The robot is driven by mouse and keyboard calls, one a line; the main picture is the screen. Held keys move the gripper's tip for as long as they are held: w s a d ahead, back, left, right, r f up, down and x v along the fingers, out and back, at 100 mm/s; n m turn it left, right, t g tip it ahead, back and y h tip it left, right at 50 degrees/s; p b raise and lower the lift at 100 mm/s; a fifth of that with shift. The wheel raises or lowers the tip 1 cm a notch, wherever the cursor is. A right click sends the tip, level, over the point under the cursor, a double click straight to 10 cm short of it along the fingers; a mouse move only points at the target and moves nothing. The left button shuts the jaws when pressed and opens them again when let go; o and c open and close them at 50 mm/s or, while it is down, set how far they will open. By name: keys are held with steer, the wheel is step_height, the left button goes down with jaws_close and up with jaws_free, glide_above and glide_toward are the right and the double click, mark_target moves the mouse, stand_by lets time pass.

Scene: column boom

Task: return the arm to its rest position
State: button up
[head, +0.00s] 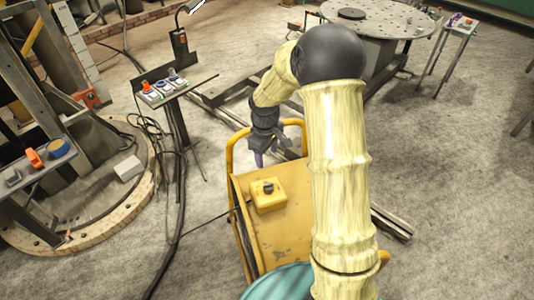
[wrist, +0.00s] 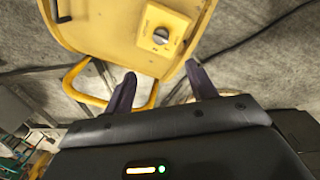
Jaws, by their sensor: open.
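My arm, with pale yellow ribbed sleeves and a black elbow ball, reaches forward over a yellow cart in the head view. My gripper (head: 271,156) hangs near the far end of the cart's top (head: 284,237). In the wrist view my gripper (wrist: 155,85) has two dark fingers spread wide apart, with nothing between them. The cart's yellow panel (wrist: 105,38) and a yellow rail (wrist: 88,100) show past the fingers. The fingertips look apart from the cart, though the exact gap is hard to judge.
A yellow control box with a dark knob (head: 268,194) sits on the cart. A round slotted table (head: 372,20) and a small side table (head: 459,25) stand behind. Cables cross the floor at left. Open concrete lies at right.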

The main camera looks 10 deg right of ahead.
steer(key=shift+s+r, duration=0.1)
steer(key=shift+s, duration=0.1)
steer(key=s+r+m+t, duration=0.1)
steer(key=s+r+m, duration=0.3)
steer(key=s, duration=0.5)
steer(key=s+r+m+t, duration=0.1)
steer(key=s+r+m, duration=0.2)
steer(key=s, duration=0.7)
steer(key=shift+s+d+r+m, duration=0.15)
steer(key=shift+d+r+m, duration=0.15)
steer(key=shift+r+m, duration=0.1)
